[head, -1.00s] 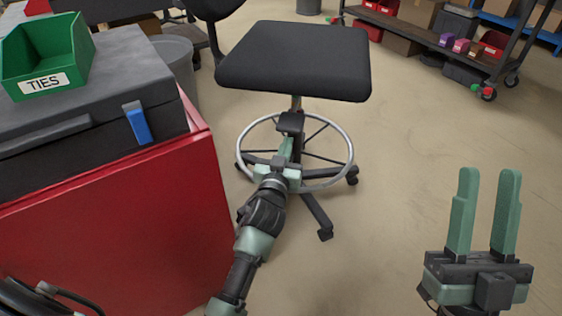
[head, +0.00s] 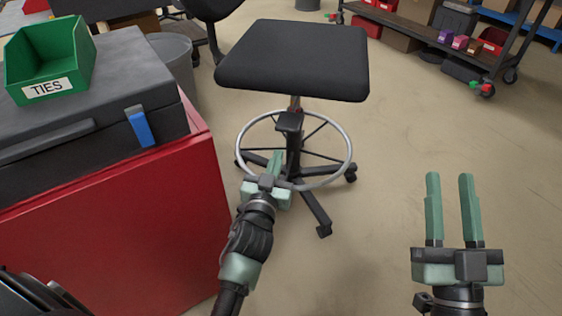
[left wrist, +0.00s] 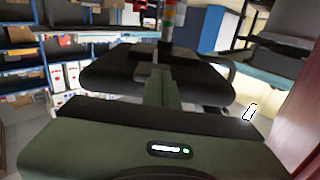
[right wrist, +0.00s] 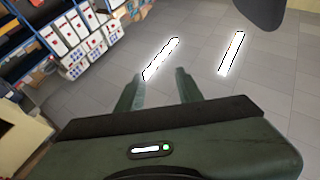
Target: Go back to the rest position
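My left gripper (head: 277,157) is over the floor in front of the stool's base in the head view. Its fingers are together in the left wrist view (left wrist: 160,72), with nothing seen between them. My right gripper (head: 449,177) is over bare floor at the lower right of the head view, fingers pointing away. Its two fingers stand apart and empty, as the right wrist view (right wrist: 160,76) also shows.
A black stool (head: 295,62) with a silver foot ring stands ahead of my left gripper. A red cabinet (head: 130,235) at left bears a black case (head: 150,85) and a green TIES bin (head: 75,55). A cart (head: 400,18) stands far right. The right-hand floor is clear.

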